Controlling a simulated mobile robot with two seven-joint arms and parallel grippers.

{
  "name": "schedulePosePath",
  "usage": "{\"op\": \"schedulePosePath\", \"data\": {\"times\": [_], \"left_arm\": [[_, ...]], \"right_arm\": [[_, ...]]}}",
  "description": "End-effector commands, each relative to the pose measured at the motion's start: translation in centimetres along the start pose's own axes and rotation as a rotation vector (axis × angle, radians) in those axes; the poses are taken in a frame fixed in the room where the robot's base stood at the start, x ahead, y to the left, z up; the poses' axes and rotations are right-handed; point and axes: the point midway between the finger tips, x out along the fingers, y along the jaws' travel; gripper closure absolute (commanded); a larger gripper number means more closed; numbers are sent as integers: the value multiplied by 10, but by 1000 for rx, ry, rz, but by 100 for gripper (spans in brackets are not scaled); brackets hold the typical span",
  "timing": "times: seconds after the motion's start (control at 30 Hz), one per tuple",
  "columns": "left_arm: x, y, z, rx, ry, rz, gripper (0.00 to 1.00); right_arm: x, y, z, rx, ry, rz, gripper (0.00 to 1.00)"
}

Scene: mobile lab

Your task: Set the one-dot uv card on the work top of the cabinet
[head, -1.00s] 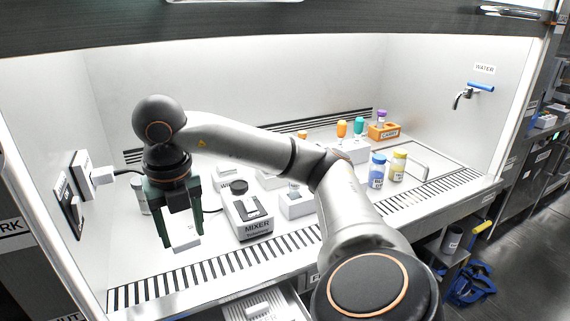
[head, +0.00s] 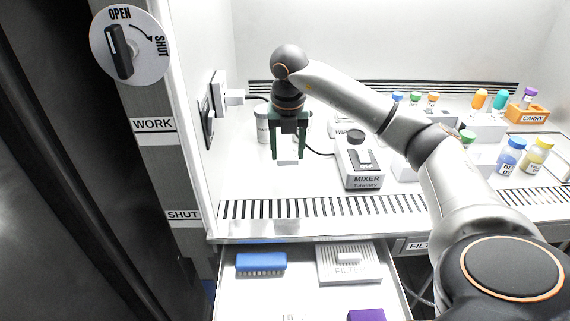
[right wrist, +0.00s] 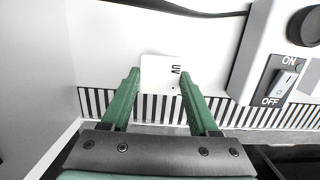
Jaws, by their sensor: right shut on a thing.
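The uv card (right wrist: 160,70) is white, with "UV" and one small dot showing in the right wrist view. In the head view the card (head: 287,161) is a small pale piece between my right gripper's green fingertips. My right gripper (head: 288,154) is shut on it; in the right wrist view the fingertips (right wrist: 159,76) sit at its two sides. The card is over the cabinet's white work top (head: 250,182), left of the mixer (head: 362,165). I cannot tell whether it touches the surface. My left gripper is not in view.
A slotted grille (head: 300,208) runs along the front edge. An open drawer (head: 300,285) below holds a blue rack (head: 261,264) and a filter box (head: 348,262). A white jar (head: 262,128) and plug (head: 234,97) are near the left wall. Bottles (head: 511,155) stand right.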

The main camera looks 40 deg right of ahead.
Motion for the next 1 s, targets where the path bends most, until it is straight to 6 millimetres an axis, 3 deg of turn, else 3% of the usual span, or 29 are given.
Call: {"op": "schedulePosePath", "data": {"times": [0.1, 0.2, 0.37, 0.57, 0.97, 1.0], "left_arm": [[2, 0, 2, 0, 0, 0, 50], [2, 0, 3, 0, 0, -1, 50], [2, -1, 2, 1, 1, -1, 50], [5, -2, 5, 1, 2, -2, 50], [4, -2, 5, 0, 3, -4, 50], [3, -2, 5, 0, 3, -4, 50]], "right_arm": [[20, 4, 11, 2, 1, 1, 92], [27, 6, 16, 1, -1, 2, 92], [37, 8, 21, 2, 0, 1, 92], [65, 7, 17, 1, -1, 0, 92], [70, 7, 16, 1, -2, 1, 92], [69, 7, 16, 1, -2, 2, 34]]}}
